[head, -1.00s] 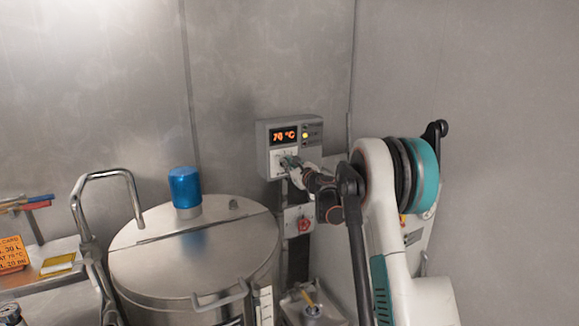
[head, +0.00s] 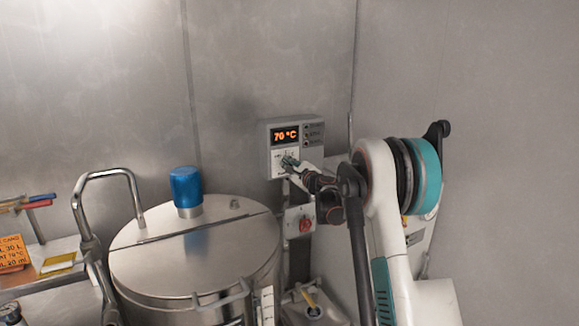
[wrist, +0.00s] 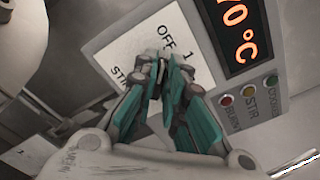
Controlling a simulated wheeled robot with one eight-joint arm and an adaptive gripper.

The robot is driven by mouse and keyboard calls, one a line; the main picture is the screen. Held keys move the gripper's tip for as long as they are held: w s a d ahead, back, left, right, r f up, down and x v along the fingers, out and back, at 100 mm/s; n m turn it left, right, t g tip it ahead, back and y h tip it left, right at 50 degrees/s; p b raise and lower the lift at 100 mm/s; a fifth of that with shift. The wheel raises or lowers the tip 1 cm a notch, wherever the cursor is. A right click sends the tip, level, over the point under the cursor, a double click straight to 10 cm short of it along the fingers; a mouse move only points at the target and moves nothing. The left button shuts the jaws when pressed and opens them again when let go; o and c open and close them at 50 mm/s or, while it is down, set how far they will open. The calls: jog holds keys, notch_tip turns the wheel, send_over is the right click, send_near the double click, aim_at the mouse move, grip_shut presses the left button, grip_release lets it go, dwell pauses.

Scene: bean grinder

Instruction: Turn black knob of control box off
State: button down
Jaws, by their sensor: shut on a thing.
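The grey control box (head: 312,157) hangs on the metal wall in the head view, with an orange 70 °C display. In the wrist view, the box (wrist: 122,25) has a white dial plate (wrist: 128,47) marked OFF, 1 and STIR. My gripper (wrist: 165,66) is at this plate, its teal fingers closed together just by the OFF and 1 marks. It is shut on the black knob, which the fingertips almost wholly hide. The knob's pointing direction cannot be made out. In the head view my gripper (head: 289,163) covers the lower part of the box front.
Red, yellow and green lamps (wrist: 248,90) on the box look unlit. A red knob (head: 305,225) on a lower box sits beneath. A lidded steel kettle (head: 190,262) with a blue cap (head: 186,187) stands to the left, with a bent metal pipe (head: 90,215) beside it.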

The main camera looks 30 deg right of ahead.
jog(key=c, duration=1.7)
grip_release()
jog(key=shift+o, duration=0.2)
jog(key=s, duration=1.2)
jog(key=shift+d, duration=0.2)
